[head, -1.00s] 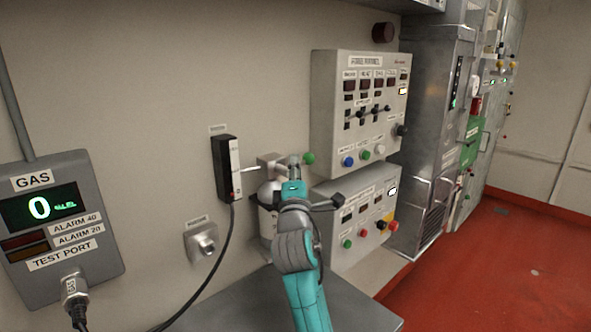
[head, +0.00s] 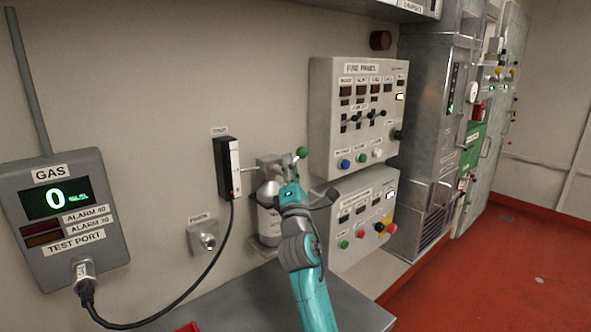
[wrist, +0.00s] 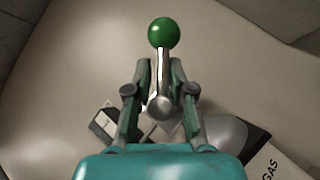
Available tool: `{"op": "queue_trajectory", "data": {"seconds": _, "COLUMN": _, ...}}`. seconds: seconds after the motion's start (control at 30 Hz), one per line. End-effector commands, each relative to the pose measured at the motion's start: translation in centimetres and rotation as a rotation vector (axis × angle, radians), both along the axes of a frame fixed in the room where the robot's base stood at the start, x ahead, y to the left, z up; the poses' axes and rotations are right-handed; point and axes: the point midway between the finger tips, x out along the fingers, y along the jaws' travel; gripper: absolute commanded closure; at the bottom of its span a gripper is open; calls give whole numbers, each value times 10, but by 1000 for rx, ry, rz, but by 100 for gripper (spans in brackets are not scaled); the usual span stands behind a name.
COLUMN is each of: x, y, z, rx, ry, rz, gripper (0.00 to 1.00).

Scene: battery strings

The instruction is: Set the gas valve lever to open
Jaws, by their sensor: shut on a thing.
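The gas valve lever is a bright metal stem (wrist: 162,75) with a green ball knob (wrist: 163,32) at its end. In the head view the green knob (head: 301,152) stands just above my gripper (head: 293,166), to the right of the valve body (head: 268,162) on top of the grey gas bottle (head: 268,212). In the wrist view my gripper (wrist: 160,66) has its fingers on both sides of the stem below the knob, shut on it. The stem points up in that view. The arm hides part of the valve and bottle.
A gas detector box (head: 20,190) reading 0 hangs at the left, with a cable from its test port to a black wall unit (head: 226,168). Control panels (head: 350,75) stand right of the lever. Red floor (head: 480,280) is clear.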

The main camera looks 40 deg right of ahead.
Motion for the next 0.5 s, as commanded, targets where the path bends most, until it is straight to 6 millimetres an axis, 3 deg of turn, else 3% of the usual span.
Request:
{"op": "queue_trajectory", "data": {"seconds": 0.03, "x": 2, "y": -1, "z": -7, "rx": -10, "ry": 12, "rz": -2, "gripper": 100}}
{"op": "queue_trajectory", "data": {"seconds": 0.5, "x": 3, "y": 1, "z": -5, "rx": -182, "ry": 7, "rz": 0, "gripper": 100}}
